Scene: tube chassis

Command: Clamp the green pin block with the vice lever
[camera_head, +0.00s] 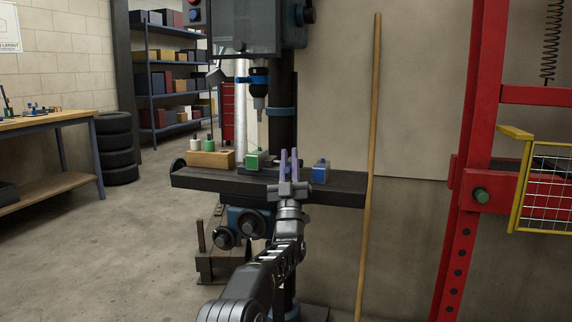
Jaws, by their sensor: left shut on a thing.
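The green pin block (254,161), with a pale face, sits on the dark drill-press table near its middle. My left gripper (289,163) is just right of the green block, at the table's front edge, with its two purple-grey fingers upright and close together. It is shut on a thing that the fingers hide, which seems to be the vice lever. I cannot make out the lever's angle or whether the vice jaws touch the block. A blue block (320,170) is right of the gripper. My right gripper is not in view.
A wooden block (211,159) holding a white and a green peg stands at the left of the table (335,190). The drill chuck (259,105) hangs above. A wooden pole (369,170) leans close to the table's right end. A red frame (463,200) stands farther right.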

